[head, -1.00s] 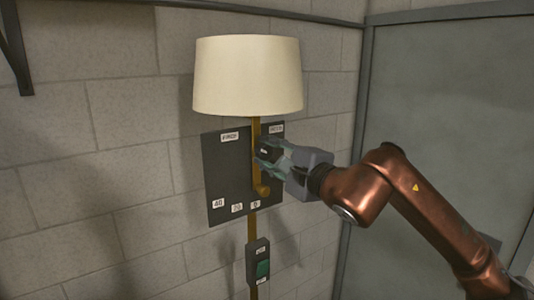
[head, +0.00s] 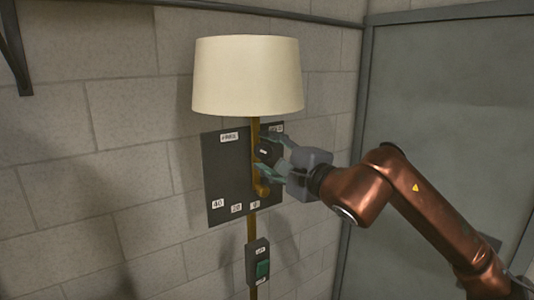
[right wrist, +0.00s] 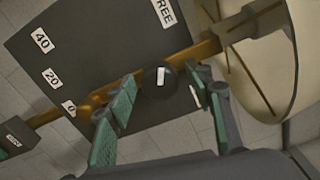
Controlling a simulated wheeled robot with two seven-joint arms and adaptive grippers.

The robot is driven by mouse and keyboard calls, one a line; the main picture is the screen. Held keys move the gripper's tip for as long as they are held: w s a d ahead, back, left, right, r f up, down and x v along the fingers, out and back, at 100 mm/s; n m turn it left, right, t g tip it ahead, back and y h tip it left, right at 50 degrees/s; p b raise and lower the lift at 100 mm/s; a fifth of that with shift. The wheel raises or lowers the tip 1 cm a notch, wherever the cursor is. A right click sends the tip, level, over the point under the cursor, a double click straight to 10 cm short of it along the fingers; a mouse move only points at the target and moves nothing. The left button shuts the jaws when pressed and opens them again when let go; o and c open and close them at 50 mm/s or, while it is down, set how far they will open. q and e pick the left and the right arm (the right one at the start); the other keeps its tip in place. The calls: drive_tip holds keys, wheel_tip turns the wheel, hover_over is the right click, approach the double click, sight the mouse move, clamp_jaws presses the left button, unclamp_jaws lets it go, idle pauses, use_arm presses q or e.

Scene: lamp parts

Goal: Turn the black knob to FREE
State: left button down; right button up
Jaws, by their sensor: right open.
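The black knob (head: 264,151) sits on the dark panel (head: 225,180), beside the brass lamp stem. In the right wrist view the knob (right wrist: 158,82) is round with a short white mark on its face. My right gripper (head: 268,156) is open at the knob, one finger above and one below it. In the right wrist view its green-padded fingers (right wrist: 164,84) stand on either side of the knob with gaps to both sides. The FREE label (right wrist: 163,10) shows at the top edge of that view, partly cut off. My left gripper is not in view.
A cream lampshade (head: 248,76) hangs above the panel. A brass peg (head: 262,189) sticks out low on the stem. Labels 40, 20 and 0 line the panel's lower edge. A switch box (head: 258,262) with a green rocker is below. A grey door (head: 450,110) stands to the right.

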drive_tip(key=v, duration=1.2)
